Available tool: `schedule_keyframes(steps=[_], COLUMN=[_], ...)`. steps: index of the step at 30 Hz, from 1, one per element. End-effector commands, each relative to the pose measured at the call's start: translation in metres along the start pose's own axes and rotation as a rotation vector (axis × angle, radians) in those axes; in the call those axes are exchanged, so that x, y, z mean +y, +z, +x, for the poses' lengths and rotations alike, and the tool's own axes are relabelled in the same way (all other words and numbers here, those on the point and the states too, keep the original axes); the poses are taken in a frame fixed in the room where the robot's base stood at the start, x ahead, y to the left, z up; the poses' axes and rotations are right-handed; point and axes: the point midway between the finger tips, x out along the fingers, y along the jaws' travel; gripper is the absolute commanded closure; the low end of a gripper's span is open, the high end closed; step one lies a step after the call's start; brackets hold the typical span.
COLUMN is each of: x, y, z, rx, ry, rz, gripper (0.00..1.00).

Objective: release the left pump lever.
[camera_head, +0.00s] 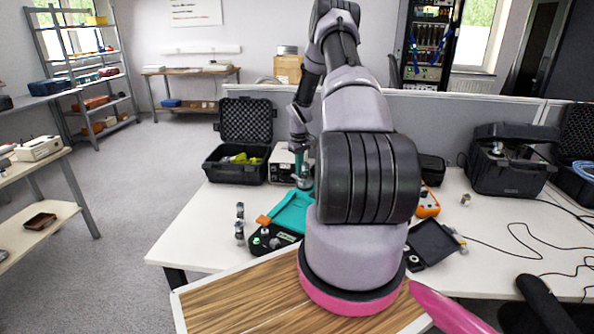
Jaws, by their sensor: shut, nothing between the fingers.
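My gripper (300,167) points down at the end of my arm, above the back of the bench and beside a light grey box instrument. Its fingers look shut and empty, though they are small here. Just below is a small round metal and teal fitting (304,183); I cannot tell whether the fingers touch it. In front lies a teal tray-like part (293,211) next to a black unit (268,241) with an orange block and round knobs. I cannot pick out the left pump lever for certain; my arm hides the middle of the bench.
A black case (239,164) stands open at the back left of the white bench (195,222). Small metal fittings (240,222) stand near the black unit. A dark flat device (433,242), an orange meter (427,204), cables and another case (508,172) lie to the right.

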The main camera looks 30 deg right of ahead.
Motion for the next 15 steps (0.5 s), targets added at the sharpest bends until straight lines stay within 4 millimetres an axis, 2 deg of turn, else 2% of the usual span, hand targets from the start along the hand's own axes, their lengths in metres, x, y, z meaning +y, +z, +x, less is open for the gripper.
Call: schedule_keyframes(steps=[4, 15], x=[0.002, 0.002], y=[0.0, 0.0], z=[-0.007, -0.044], rx=[0.002, 0.001], ry=[0.003, 0.003], rz=[0.007, 0.009], gripper=[1.0, 1.0])
